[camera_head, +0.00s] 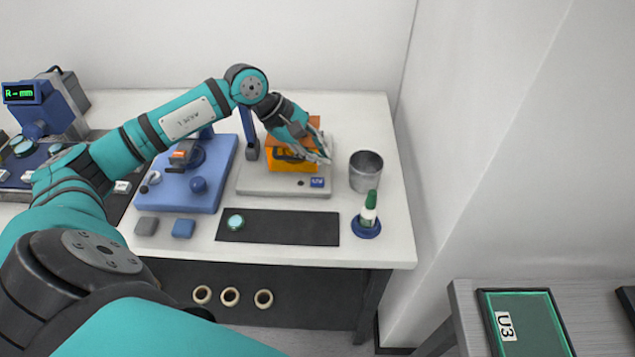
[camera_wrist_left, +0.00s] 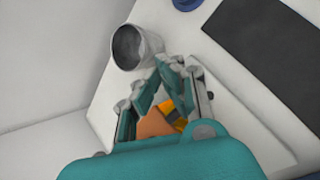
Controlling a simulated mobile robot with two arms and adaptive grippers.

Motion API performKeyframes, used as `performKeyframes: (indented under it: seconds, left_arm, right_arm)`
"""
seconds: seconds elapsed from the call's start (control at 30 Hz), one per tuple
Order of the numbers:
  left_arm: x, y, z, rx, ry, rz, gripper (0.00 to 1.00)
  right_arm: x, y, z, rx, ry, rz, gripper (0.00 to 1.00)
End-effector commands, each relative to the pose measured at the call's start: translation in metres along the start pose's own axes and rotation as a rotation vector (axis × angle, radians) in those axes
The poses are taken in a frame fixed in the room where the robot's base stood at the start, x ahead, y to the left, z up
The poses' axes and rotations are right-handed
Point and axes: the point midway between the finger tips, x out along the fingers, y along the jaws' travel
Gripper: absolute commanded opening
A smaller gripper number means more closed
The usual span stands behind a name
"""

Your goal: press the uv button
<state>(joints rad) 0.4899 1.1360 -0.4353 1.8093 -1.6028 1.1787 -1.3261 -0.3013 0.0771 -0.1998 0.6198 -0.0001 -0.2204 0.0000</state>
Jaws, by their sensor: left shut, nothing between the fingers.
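An orange housing (camera_head: 290,164) stands on a light grey base (camera_head: 257,187) on the table. The base's front edge has a small dark round spot (camera_head: 301,183), perhaps the uv button, beside a small blue label (camera_head: 317,182); the lettering is too small to read. My left gripper (camera_head: 325,157) is shut and empty, at the right side of the housing and above the base, behind the spot and label. I cannot tell whether it touches anything. The left wrist view shows its fingers (camera_wrist_left: 170,68) together, with part of the orange housing (camera_wrist_left: 156,125) behind them. My right gripper is out of view.
A grey metal cup (camera_head: 366,171) stands close right of the base. A green-capped bottle (camera_head: 369,210) sits on a blue stand. A black mat (camera_head: 290,228) with a round glass piece (camera_head: 235,222) lies in front. A blue instrument (camera_head: 185,186) is to the left.

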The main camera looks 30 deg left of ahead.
Motion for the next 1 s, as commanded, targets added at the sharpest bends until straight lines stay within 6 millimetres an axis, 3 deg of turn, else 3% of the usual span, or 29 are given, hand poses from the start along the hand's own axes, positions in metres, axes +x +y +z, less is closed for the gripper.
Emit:
performKeyframes:
  seconds: [0.33,1.0]
  left_arm:
    - [0.042,-0.022,-0.022,0.0,-0.001,0.001,0.0]
    - [0.044,-0.023,-0.023,-0.001,-0.001,0.001,0.0]
  right_arm:
    - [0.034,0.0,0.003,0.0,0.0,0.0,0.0]
    - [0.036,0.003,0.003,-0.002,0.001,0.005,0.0]
